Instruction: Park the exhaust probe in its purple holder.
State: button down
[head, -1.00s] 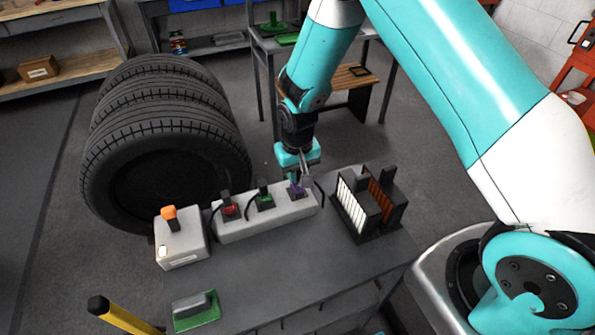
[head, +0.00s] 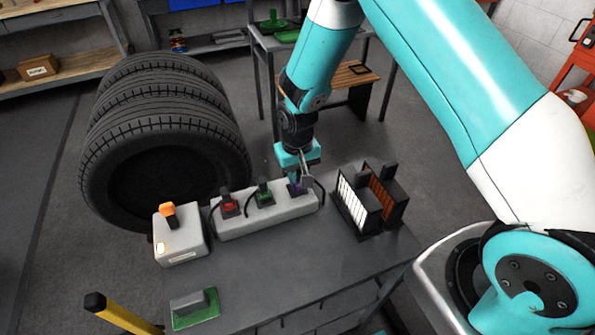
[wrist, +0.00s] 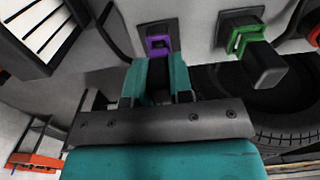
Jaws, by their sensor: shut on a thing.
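The purple holder (head: 294,189) is at the right end of a pale block (head: 240,222) on the bench. In the wrist view the purple holder (wrist: 158,45) is a small purple frame on a dark base, straight ahead of my fingers. My gripper (head: 303,178) is right at this holder, pointing down. In the wrist view my gripper (wrist: 160,80) has its teal fingers closed around a dark piece, which I take as the exhaust probe (wrist: 159,72). The probe is mostly hidden between the fingers; I cannot tell how deep it sits in the holder.
A green holder (head: 264,196) and a red holder (head: 229,207) with dark plugs sit left on the block. A black rack (head: 361,212) stands close on the right. A box with an orange knob (head: 168,210) is at left. Stacked tires (head: 150,165) are behind.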

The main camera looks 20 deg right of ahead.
jog(key=c, duration=0.9)
grip_release()
notch_tip(320, 180, up, 17)
jog(key=b, duration=0.3)
jog(key=shift+r, duration=0.2)
jog(key=s+a+r+n+y, duration=0.1)
jog(key=s+r+n, duration=0.1)
jog(key=s, duration=0.6)
jog(key=s+a+r+n+y, duration=0.1)
jog(key=s+r, duration=0.3)
jog(key=s, duration=0.4)
jog(key=s+a+r+n+y, duration=0.2)
jog(key=s+r+n, duration=0.1)
jog(key=s, duration=0.5)
jog(key=shift+s+a+n, duration=0.3)
jog(key=shift+n, duration=0.3)
